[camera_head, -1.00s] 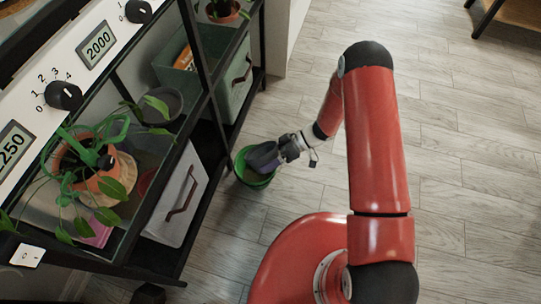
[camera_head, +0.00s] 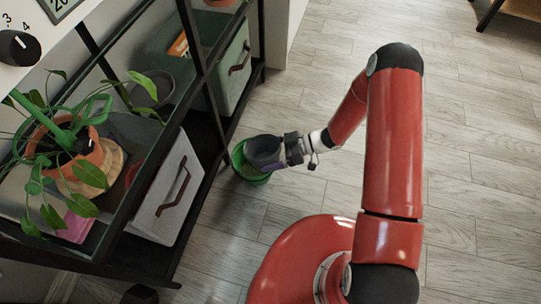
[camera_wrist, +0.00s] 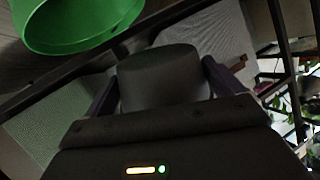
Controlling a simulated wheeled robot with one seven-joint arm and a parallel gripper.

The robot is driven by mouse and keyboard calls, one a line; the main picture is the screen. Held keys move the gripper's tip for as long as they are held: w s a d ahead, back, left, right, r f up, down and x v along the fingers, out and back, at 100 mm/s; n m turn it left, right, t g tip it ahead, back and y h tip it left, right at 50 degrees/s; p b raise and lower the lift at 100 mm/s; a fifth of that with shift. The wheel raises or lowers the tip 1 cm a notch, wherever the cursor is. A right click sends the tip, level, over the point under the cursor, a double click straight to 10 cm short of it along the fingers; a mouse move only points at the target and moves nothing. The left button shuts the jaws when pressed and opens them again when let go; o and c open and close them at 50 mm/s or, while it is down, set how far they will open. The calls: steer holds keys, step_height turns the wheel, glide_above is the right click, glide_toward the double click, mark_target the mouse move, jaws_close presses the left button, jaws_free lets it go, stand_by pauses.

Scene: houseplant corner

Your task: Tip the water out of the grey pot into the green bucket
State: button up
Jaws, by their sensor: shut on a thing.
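My gripper (camera_head: 285,151) is shut on the grey pot (camera_head: 262,148) at its side. The pot is over the green bucket (camera_head: 250,174), which stands on the floor beside the black shelf. The pot hides much of the bucket's opening. In the wrist view the pot (camera_wrist: 160,75) sits between my two fingers, and the bucket (camera_wrist: 80,28) is at the upper left, apart from the pot in the picture. The pot looks close to upright in the head view. I cannot see any water in it or whether the bucket holds any.
A black shelf rack (camera_head: 213,100) with a potted plant (camera_head: 75,150), a grey-green bin (camera_head: 230,75) and a whitish bin (camera_head: 168,190) stands close left of the bucket. The wooden floor (camera_head: 470,150) to the right is open.

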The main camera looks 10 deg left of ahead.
steer(key=shift+w+a+f+n+y+b, duration=0.15)
steer(key=shift+f+n+y+b, duration=0.15)
steer(key=shift+n+y+b, duration=0.6)
steer(key=shift+w+a+f+n+y+b, duration=0.15)
steer(key=shift+f+n+y+b, duration=0.15)
steer(key=shift+b, duration=1.1)
steer(key=shift+r+p, duration=1.05)
steer(key=shift+r, duration=0.6)
steer(key=shift+t, duration=0.4)
